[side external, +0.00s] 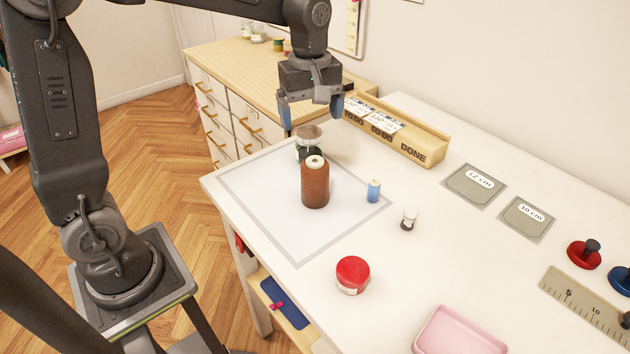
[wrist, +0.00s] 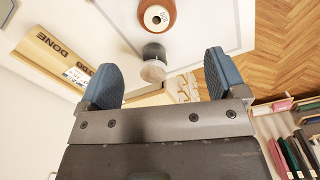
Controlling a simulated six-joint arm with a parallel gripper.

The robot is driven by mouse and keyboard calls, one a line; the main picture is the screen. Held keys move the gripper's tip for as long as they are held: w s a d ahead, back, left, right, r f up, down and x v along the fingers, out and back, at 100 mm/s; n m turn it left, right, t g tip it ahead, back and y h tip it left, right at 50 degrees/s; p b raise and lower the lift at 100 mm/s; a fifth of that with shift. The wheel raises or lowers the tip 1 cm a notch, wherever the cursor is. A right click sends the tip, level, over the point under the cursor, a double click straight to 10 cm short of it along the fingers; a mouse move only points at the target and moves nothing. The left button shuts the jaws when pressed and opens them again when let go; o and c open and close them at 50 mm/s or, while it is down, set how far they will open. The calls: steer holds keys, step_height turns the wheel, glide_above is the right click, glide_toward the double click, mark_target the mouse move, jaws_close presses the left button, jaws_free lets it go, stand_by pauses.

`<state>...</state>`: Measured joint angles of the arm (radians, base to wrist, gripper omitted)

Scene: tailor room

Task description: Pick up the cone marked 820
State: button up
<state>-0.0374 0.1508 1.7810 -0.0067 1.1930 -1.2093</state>
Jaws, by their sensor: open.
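A brown thread cone (side external: 315,186) stands upright on the pale grey-bordered mat (side external: 262,205) on the white table. My gripper (side external: 311,112) is open and empty, pointing down above the table, behind and higher than the cone. In the wrist view my fingers (wrist: 160,68) are apart, with the cone beyond them at the top edge.
A wooden holder marked DONE (side external: 425,150) lies at the back. A red tin (side external: 352,275) and pink tray (side external: 460,332) are in front. Table between them is clear.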

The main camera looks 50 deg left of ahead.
mark_target(315, 169)
steer(key=shift+w+d+f, duration=0.1)
steer(key=shift+d+f, duration=0.05)
steer(key=shift+f, duration=3.25)
steer(key=shift+w+d+f, duration=0.1)
steer(key=shift+d+f, duration=0.05)
steer(key=shift+f, duration=3.2)
steer(key=c, duration=1)
steer(key=shift+c, duration=0.5)
steer(key=shift+r, duration=0.15)
